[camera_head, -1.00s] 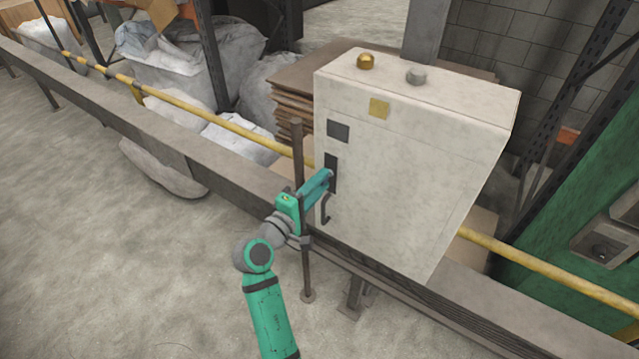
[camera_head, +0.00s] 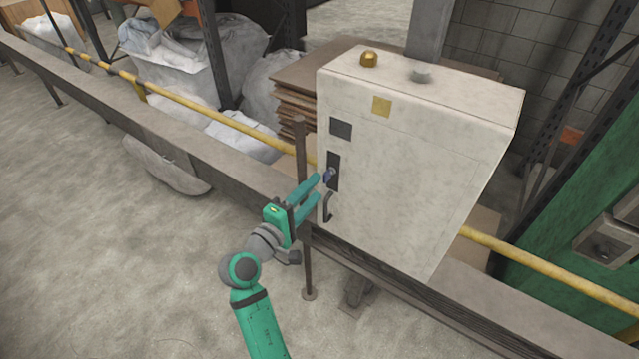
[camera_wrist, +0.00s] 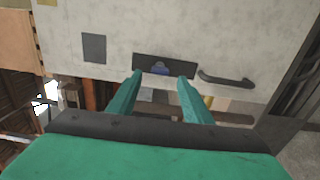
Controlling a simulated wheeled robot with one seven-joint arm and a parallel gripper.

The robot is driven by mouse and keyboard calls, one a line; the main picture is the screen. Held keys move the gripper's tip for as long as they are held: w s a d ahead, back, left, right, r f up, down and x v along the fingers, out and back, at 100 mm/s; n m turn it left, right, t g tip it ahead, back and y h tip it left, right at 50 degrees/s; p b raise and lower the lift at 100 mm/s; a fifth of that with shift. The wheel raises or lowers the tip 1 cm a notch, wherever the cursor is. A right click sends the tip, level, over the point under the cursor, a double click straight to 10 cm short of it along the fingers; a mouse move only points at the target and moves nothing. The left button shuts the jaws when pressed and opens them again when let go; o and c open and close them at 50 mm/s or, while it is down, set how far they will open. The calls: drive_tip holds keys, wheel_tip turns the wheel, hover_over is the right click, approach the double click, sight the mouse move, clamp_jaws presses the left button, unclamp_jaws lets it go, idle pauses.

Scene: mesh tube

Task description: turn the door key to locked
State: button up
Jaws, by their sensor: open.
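A pale metal cabinet (camera_head: 415,160) stands at the centre right in the head view. A blue key (camera_head: 329,176) sits in a dark lock plate (camera_head: 334,160) on its front. In the wrist view the key (camera_wrist: 159,69) shows in the middle of the dark plate (camera_wrist: 178,67). My gripper (camera_head: 319,187) is open, its two green fingers pointing at the plate. In the wrist view the fingertips (camera_wrist: 160,76) are spread on either side of the key, with nothing held. Whether they reach as far as the key is hard to tell. The key's exact angle is too small to read.
A dark handle (camera_head: 328,207) sits just below the plate on the cabinet front. A thin brown post (camera_head: 303,230) stands beside my gripper. A yellow rail (camera_head: 235,126) and a grey beam (camera_head: 120,110) run along the floor side. The floor at left is clear.

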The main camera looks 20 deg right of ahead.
drive_tip(key=v, duration=0.6)
idle(0.4)
drive_tip(key=s+a+f+n+t+y, duration=0.1)
drive_tip(key=s+a+f+y, duration=0.15)
drive_tip(key=s+f, duration=0.35)
drive_tip(key=s+a+f+t+y, duration=0.1)
drive_tip(key=s+a+f+y, duration=0.2)
drive_tip(key=f, duration=0.5)
drive_tip(key=s+a+f+n+t+y, duration=0.1)
drive_tip(key=s+a+f+y, duration=0.1)
drive_tip(key=s+f+y, duration=0.4)
drive_tip(key=s+a+f+m+y, duration=0.2)
drive_tip(key=s+a+m, duration=0.15)
drive_tip(key=s, duration=0.85)
drive_tip(key=s+r+m+t, duration=0.1)
drive_tip(key=s+r+m, duration=0.5)
drive_tip(key=s, duration=0.5)
drive_tip(key=shift+d+r+y, duration=0.15)
drive_tip(key=shift+r+y, duration=0.2)
drive_tip(key=shift+r, duration=0.3)
